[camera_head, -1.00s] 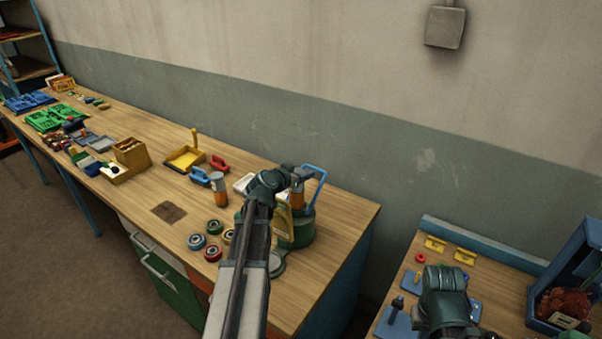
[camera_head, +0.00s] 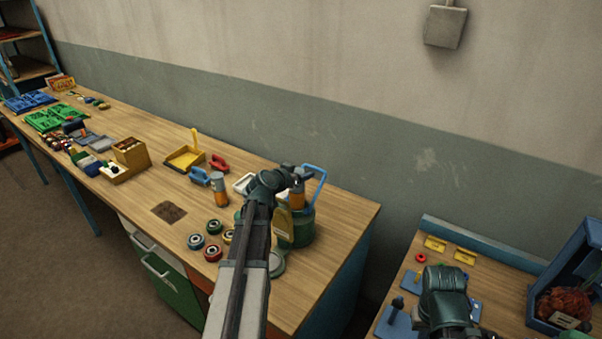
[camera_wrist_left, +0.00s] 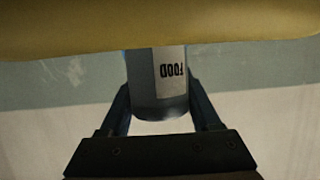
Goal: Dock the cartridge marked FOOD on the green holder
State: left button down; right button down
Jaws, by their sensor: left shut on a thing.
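My left gripper (camera_head: 299,176) is shut on the cartridge marked FOOD (camera_wrist_left: 158,78). In the left wrist view the cartridge is a grey-blue cylinder with a white label, its lettering upside down, between the two fingers. In the head view an orange part (camera_head: 297,199) shows just below the gripper, above the green holder (camera_head: 302,231) near the bench's right end. My arm and a yellow part hide some of the holder. I cannot tell whether cartridge and holder touch. My right gripper (camera_head: 443,298) is over the right-hand table; its fingers are hidden.
A grey-and-orange cylinder (camera_head: 220,190) stands left of my left arm, behind several round rings (camera_head: 213,227). A yellow dustpan (camera_head: 185,158) and red and blue handled pieces lie farther back. A blue box (camera_head: 575,275) stands on the right table (camera_head: 500,297).

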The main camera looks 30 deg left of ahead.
pick_arm(q)
jog(key=shift+f+b, duration=0.45)
jog(key=shift+f, duration=0.05)
jog(key=shift+c, duration=1.9)
grip_release()
jog(key=shift+s+r, duration=0.1)
jog(key=p+v, duration=0.4)
jog(key=v, duration=0.6)
jog(key=shift+s+r, duration=0.2)
jog(key=shift+s, duration=0.15)
